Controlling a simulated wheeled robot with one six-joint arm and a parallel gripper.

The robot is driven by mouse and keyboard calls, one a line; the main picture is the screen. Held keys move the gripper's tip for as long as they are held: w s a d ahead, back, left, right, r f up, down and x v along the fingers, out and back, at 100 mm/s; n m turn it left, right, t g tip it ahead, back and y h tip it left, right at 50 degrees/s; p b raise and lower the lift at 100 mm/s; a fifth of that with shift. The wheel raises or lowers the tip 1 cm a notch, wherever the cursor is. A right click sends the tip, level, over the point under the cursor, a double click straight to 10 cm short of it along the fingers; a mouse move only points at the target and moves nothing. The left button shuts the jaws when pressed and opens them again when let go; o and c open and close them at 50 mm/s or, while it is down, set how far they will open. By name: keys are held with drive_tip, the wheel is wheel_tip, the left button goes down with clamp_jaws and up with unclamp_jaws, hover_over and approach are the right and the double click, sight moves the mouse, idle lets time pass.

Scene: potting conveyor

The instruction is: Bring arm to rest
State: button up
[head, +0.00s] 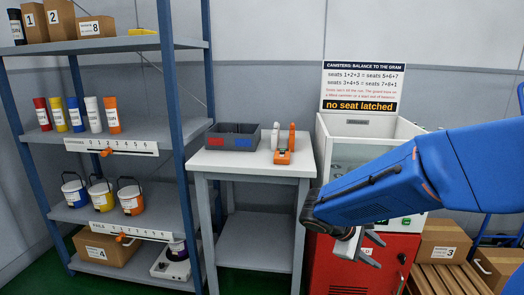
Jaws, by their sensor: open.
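My blue arm reaches in from the right in the head view. My gripper (372,249) hangs at its end, in front of the red cabinet (343,279). Its grey fingers are apart and nothing shows between them. The gripper appears clear of the cabinet's front, though the exact gap cannot be told. The arm covers part of the white-topped unit (337,135) above the cabinet.
A small table (260,167) holds a grey bin (233,136) and an orange-and-white tool (284,150). A shelf rack (112,45) at left carries canisters, buckets and boxes. A sign (363,87) reads "no seat latched". Cartons (443,240) stand at lower right.

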drive_tip(key=s+a+r+m+t+y, duration=0.1)
drive_tip(key=s+m+y, duration=0.3)
drive_tip(key=s, duration=0.6)
drive_tip(key=s+a+r+m+t+y, duration=0.2)
drive_tip(key=s+m+y, duration=0.3)
drive_tip(key=s, duration=0.5)
drive_tip(key=shift+a+r+m, duration=0.25)
drive_tip(key=shift+r+m, duration=0.05)
drive_tip(key=shift+r, duration=0.55)
